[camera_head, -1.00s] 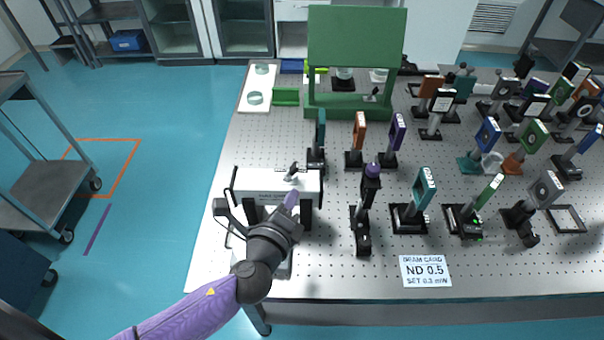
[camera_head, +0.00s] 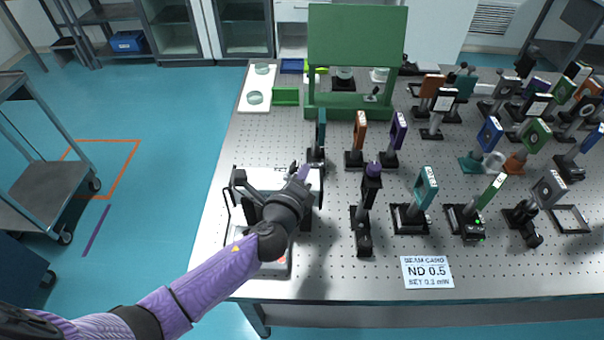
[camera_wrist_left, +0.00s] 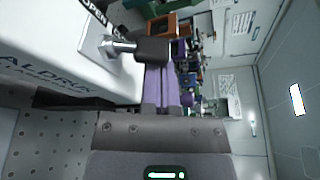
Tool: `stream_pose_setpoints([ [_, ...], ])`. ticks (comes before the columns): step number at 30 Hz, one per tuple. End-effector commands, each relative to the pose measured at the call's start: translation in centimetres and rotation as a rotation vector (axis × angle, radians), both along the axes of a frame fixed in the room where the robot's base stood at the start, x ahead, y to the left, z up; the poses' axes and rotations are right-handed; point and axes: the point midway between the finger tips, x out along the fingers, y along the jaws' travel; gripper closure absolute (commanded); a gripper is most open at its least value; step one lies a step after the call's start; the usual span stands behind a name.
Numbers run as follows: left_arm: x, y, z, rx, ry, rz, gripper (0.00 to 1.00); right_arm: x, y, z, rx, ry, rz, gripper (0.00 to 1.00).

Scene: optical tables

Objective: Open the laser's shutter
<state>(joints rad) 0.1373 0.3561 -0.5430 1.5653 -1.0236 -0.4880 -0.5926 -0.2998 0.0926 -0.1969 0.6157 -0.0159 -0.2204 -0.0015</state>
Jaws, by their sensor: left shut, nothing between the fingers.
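The laser is a white box (camera_head: 252,181) at the left of the optical table in the head view. In the left wrist view its white housing (camera_wrist_left: 60,70) fills the left side. There its shutter lever, a metal stem with a black knob (camera_wrist_left: 151,50), stands out from a plate beside an "OPEN" label (camera_wrist_left: 92,14). My left gripper (camera_head: 303,172) is over the laser and hides most of the lever in the head view. Its purple fingers (camera_wrist_left: 161,72) are shut and empty, with tips right at the knob; I cannot tell whether they touch. My right gripper is not in view.
A black post mount (camera_head: 370,190) stands right of the laser, and a teal-plated mount (camera_head: 320,140) just behind it. Several more optics mounts fill the right side. A green panel (camera_head: 357,35) stands at the back. A "BEAM CARD ND 0.5" card (camera_head: 427,272) lies near the front edge.

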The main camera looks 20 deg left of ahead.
Motion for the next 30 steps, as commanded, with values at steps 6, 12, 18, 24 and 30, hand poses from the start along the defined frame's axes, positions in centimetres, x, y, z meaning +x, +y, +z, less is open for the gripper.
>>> stream_pose_setpoints([
  [6, -0.1, 0.1, 0.0, -0.038, -0.01, 0.0, 1.0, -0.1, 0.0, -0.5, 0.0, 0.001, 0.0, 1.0],
  [12, -0.1, 0.2, 0.1, -0.071, -0.02, 0.002, 1.0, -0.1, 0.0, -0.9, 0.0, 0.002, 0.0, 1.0],
  [18, -0.1, 0.4, 0.1, -0.124, -0.037, 0.002, 1.0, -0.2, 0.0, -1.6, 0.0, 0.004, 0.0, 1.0],
  [24, -0.2, 0.7, 0.2, -0.242, -0.07, 0.001, 1.0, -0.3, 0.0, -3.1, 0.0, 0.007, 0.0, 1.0],
  [30, -0.4, 1.3, 0.4, -0.419, -0.12, 0.002, 1.0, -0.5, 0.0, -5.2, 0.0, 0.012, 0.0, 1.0],
])
